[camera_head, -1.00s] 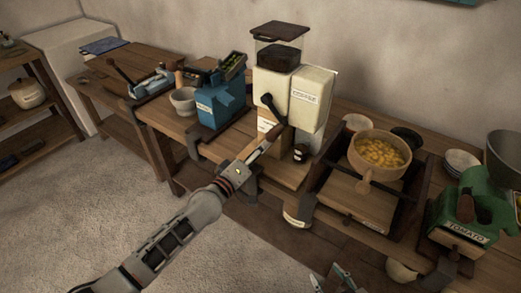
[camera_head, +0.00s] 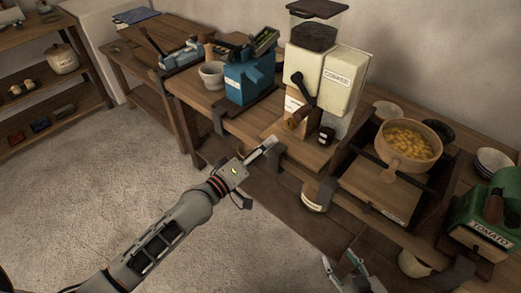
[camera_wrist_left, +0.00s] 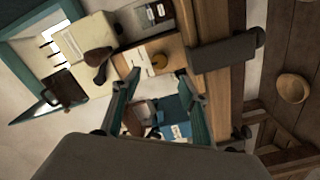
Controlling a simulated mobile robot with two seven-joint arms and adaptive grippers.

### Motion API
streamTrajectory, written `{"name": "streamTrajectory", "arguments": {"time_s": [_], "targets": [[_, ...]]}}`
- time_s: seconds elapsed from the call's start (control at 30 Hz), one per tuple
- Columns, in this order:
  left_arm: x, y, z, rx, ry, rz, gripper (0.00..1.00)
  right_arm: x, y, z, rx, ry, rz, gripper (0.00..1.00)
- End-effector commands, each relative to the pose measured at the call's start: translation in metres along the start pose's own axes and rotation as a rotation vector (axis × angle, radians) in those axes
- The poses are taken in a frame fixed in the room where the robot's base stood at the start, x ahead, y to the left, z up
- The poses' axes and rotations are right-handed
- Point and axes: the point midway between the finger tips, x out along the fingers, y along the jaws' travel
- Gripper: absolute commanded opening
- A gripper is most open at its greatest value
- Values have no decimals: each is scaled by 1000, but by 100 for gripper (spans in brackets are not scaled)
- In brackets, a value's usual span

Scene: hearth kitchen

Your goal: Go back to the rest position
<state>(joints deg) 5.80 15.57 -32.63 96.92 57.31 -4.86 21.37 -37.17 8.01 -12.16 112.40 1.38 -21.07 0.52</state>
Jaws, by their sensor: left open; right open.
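My left gripper (camera_head: 258,174) is open and empty in the head view, just in front of the counter edge below the coffee grinder. Its two spread fingers also show in the left wrist view (camera_wrist_left: 158,92), with nothing between them up close. My right gripper (camera_head: 343,270) is open at the bottom edge of the head view, over the floor in front of the counter, and appears empty. Most of the right arm is out of view.
The wooden counter (camera_head: 270,128) carries a coffee grinder (camera_head: 338,80), a blue device (camera_head: 248,82), a wooden bowl (camera_head: 408,146) of yellow pieces and a green tomato device (camera_head: 484,222). A shelf (camera_head: 88,108) stands at the left. The carpet (camera_head: 90,185) is clear.

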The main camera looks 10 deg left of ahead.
Motion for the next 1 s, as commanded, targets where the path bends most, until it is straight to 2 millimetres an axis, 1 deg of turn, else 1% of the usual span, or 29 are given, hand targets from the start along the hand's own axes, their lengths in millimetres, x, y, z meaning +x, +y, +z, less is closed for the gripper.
{"name": "streamTrajectory", "arguments": {"time_s": [0.03,0.1,0.2,0.67,0.77,0.87,0.97,1.0], "targets": [[-7,0,0,0,0,-1,44,0,0,0,0,0,0,44],[-12,0,0,-1,0,0,44,0,0,0,0,0,0,44],[-16,0,0,-1,0,1,44,0,0,0,0,0,0,44],[-17,1,0,-1,0,1,44,0,0,0,1,1,0,44],[-20,-2,3,9,-2,-5,44,0,0,-1,1,1,0,44],[-32,-12,14,66,-8,-35,44,0,0,-1,2,2,0,44],[-59,-35,35,190,-24,-102,44,0,0,-1,2,2,0,44],[-74,-47,45,257,-36,-140,44,0,0,-1,2,2,0,44]]}}
